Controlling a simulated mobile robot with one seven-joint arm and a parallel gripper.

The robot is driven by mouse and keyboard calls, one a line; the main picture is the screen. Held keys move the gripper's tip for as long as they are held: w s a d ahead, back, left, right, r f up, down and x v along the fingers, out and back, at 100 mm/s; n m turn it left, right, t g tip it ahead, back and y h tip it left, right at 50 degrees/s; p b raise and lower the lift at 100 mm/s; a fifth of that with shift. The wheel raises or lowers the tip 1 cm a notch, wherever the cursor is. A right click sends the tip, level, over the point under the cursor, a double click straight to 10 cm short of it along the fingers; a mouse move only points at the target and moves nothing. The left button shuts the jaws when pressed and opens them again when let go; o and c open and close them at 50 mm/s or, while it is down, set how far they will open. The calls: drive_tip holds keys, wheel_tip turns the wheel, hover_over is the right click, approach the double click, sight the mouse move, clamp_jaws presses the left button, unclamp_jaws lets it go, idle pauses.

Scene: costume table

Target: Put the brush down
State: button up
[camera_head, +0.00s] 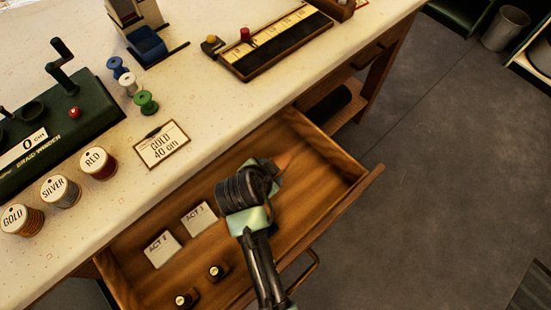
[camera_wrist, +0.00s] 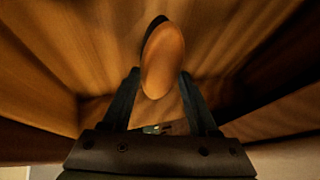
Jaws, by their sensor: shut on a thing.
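The brush (camera_wrist: 163,62) shows in the wrist view as a smooth orange-brown rounded piece between my two dark fingers. My gripper (camera_wrist: 160,95) is shut on it. In the head view my gripper (camera_head: 277,172) is over the right part of the open wooden drawer (camera_head: 322,160), and a thin brownish bit of the brush (camera_head: 287,159) seems to stick out beyond the fingers. The rest of the brush is hidden by my wrist. Whether it touches the drawer floor I cannot tell.
The drawer holds cards marked ACT (camera_head: 163,249) and small dark bottles (camera_head: 217,271) at its left. Its right part looks free. On the table above are a GOLD 40 cm card (camera_head: 162,145), labelled spools (camera_head: 98,163) and a green braid winder (camera_head: 75,118).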

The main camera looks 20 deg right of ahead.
sight(275, 158)
drive_tip(key=w+d, duration=0.2)
drive_tip(key=w, duration=0.1)
drive_tip(key=shift+w+d, duration=0.1)
drive_tip(key=shift+d, duration=0.3)
drive_tip(key=shift+f, duration=1.75)
drive_tip(key=shift+f, duration=0.1)
drive_tip(key=o, duration=1.3)
